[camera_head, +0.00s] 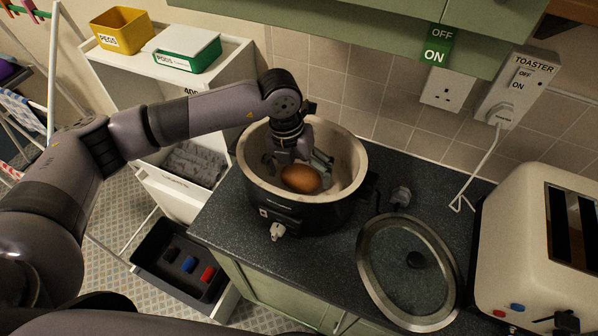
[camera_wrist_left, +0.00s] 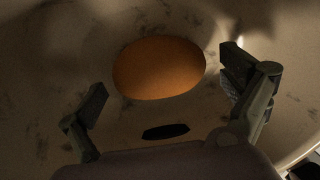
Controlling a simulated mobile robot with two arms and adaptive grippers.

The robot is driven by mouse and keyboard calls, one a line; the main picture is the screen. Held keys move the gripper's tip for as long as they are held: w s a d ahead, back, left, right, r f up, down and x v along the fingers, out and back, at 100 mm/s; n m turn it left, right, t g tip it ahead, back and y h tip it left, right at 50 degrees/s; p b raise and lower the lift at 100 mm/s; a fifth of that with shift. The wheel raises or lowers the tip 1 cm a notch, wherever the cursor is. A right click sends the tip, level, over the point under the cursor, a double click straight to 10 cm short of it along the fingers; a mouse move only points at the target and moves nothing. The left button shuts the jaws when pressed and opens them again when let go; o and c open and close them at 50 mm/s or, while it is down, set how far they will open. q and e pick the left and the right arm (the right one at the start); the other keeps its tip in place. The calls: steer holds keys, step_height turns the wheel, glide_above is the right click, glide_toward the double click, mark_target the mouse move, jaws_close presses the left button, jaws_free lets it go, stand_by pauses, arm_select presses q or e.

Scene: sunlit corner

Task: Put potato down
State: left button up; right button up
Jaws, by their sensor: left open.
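The potato (camera_head: 301,179) is a smooth orange-brown oval inside the slow cooker (camera_head: 350,165), a dark pot with a pale inner wall. In the left wrist view the potato (camera_wrist_left: 159,68) lies ahead of the fingers against the pale, stained interior. My left gripper (camera_head: 297,165) reaches down into the pot from above. In the left wrist view its fingers (camera_wrist_left: 168,103) are spread wide, with a gap between each finger and the potato. Whether the potato rests fully on the pot's bottom is hard to tell. My right gripper is not in view.
A glass lid (camera_head: 392,270) lies on the dark counter (camera_head: 330,255) right of the cooker. A white shelf with a yellow pegs box (camera_head: 122,32) is at the left. An open drawer (camera_head: 165,290) juts out below.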

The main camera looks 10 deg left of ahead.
mark_target(294, 172)
arm_select(q)
steer(key=shift+a+r+b, duration=0.1)
steer(key=shift+r+b, duration=0.2)
steer(key=shift+r, duration=0.1)
steer(key=r, duration=0.2)
steer(key=r+b, duration=0.1)
steer(key=r, duration=0.1)
steer(key=a+r+b, duration=0.1)
steer(key=r, duration=0.1)
steer(key=shift+r, duration=0.4)
